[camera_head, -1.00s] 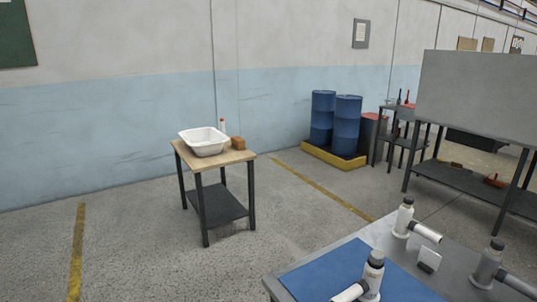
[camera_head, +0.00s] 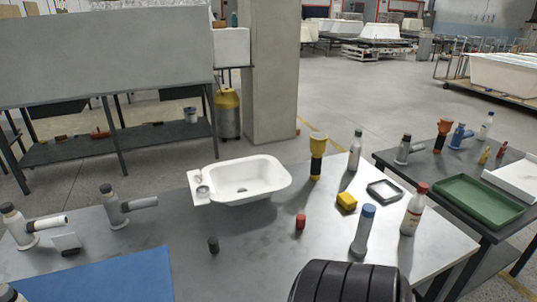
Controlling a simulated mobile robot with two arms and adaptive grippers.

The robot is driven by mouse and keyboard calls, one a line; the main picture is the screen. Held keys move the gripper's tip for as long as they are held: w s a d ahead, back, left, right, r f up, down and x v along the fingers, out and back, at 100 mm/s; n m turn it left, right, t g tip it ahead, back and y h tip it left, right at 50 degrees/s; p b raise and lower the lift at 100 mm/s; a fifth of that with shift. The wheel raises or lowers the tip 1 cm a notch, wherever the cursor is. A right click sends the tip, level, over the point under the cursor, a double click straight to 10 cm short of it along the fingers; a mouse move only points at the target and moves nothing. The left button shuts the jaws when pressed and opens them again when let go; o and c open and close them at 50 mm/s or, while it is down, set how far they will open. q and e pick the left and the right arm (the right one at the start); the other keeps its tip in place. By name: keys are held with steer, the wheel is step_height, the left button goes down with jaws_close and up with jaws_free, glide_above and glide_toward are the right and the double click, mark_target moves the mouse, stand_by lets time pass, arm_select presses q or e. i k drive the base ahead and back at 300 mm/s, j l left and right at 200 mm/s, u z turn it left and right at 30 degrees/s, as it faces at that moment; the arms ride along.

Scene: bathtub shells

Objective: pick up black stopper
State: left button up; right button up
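The black stopper (camera_head: 213,244) is a small dark cylinder. It stands upright on the grey metal table (camera_head: 265,265), to the right of the blue mat and in front of the white basin. A similar red stopper (camera_head: 300,221) stands to its right. No fingers of my left or right gripper show in the head view. A dark ribbed shape fills the bottom edge right of centre, and I cannot tell what part it is.
A white basin (camera_head: 245,182) sits behind the stoppers. Faucets (camera_head: 122,205) and a blue mat (camera_head: 95,279) are on the left. A flashlight (camera_head: 317,157), yellow block (camera_head: 346,201) and bottles (camera_head: 414,209) stand right. A side table holds a green tray (camera_head: 479,201).

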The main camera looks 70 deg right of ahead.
mark_target(213, 243)
steer(key=z, duration=1.6)
steer(key=j+u, duration=0.25)
steer(key=j, duration=0.6)
